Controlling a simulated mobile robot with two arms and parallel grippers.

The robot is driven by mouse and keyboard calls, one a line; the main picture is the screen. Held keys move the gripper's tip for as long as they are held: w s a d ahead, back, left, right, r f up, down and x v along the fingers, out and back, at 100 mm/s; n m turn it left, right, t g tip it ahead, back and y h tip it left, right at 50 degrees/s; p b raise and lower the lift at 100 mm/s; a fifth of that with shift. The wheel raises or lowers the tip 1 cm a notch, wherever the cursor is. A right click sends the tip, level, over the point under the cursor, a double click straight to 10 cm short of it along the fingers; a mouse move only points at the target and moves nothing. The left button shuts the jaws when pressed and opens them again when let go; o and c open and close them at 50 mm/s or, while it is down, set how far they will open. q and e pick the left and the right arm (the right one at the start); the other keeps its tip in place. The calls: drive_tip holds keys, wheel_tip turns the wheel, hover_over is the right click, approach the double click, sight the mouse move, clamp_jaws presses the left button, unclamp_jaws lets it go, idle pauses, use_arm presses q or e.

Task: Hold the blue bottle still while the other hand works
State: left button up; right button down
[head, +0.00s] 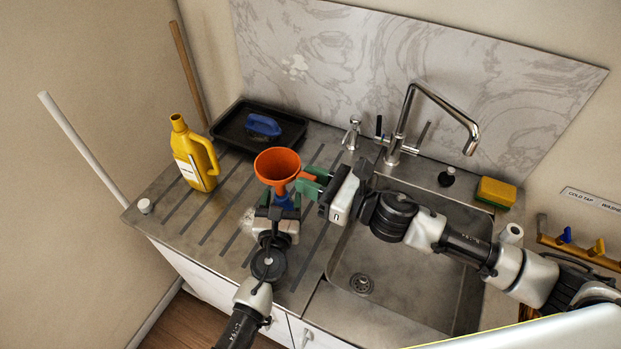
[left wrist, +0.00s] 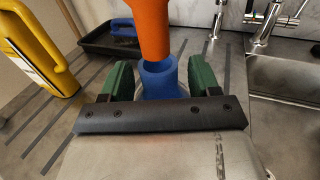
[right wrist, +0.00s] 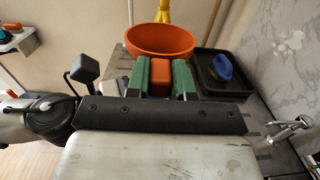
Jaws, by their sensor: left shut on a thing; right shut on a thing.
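The blue bottle (head: 288,198) stands on the ribbed drainer, mostly hidden by my left gripper (head: 277,207). Its open mouth (left wrist: 158,68) shows in the left wrist view between the green fingers (left wrist: 158,84), which are shut on it. The orange funnel (head: 277,165) is above the bottle, bowl up. My right gripper (head: 308,186) is shut on the funnel's side tab (right wrist: 160,78). The spout (left wrist: 152,30) comes down to the bottle's mouth; I cannot tell whether its end is inside or just above.
A yellow jug (head: 190,158) stands left on the drainer, with a white cap (head: 145,206) near the corner. Behind is a black tray (head: 232,131) with a blue-handled item (head: 264,125). At right are the sink (head: 385,285), tap (head: 395,145), black stopper (head: 447,177) and sponge (head: 496,192).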

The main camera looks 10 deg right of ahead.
drive_tip(key=shift+f, duration=1.95)
idle(2.3)
idle(0.4)
drive_tip(key=c, duration=1.2)
unclamp_jaws()
drive_tip(key=shift+r, duration=0.1)
drive_tip(key=shift+r, duration=0.9)
